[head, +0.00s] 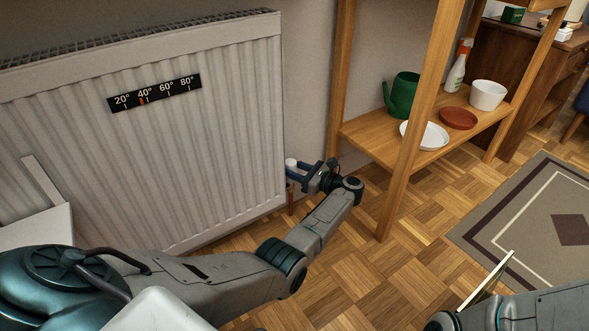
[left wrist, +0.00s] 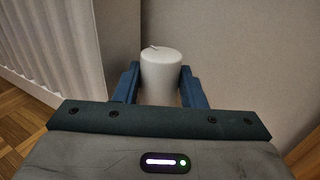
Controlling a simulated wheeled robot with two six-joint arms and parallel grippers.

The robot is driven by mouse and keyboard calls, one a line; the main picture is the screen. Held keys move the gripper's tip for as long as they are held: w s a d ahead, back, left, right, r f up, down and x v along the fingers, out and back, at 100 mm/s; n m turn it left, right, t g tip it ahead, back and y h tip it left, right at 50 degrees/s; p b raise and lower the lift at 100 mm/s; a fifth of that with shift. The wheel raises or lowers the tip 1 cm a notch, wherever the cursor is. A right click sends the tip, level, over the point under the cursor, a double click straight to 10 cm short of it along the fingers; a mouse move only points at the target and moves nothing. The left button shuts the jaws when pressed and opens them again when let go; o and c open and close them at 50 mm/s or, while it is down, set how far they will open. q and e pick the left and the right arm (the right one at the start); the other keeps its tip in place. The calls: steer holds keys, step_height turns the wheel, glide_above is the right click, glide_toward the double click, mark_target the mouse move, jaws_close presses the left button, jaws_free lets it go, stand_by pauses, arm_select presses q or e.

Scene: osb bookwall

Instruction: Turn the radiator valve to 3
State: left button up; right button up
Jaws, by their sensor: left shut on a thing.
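The white radiator (head: 160,140) stands against the wall, with a black temperature strip (head: 155,93) marked 20° to 80° on its front. The white valve knob (head: 291,164) is at the radiator's lower right side, partly hidden by my gripper. In the left wrist view the knob (left wrist: 160,72) sits between the two blue fingers, with a small mark on its top. The numbers on the knob cannot be read. My left gripper (head: 299,170) is shut on the knob. My right arm shows at the lower right of the head view, but its gripper is not clearly seen.
A wooden shelf (head: 365,135) right of the radiator holds a green watering can (head: 402,96), a spray bottle (head: 458,66), a white pot (head: 487,95), a terracotta saucer (head: 458,118) and a white plate (head: 425,136). A patterned rug (head: 500,205) lies right. Parquet floor between is clear.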

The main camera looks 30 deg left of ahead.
arm_select(q)
steer(key=shift+s+r+m+t+p, duration=0.2)
steer(key=shift+m+t+p, duration=0.5)
steer(key=shift+t, duration=0.4)
steer(key=shift+f+m+t+p, duration=0.15)
steer(key=shift+m+t+p, duration=0.4)
steer(key=shift+t, duration=0.55)
steer(key=o, duration=0.7)
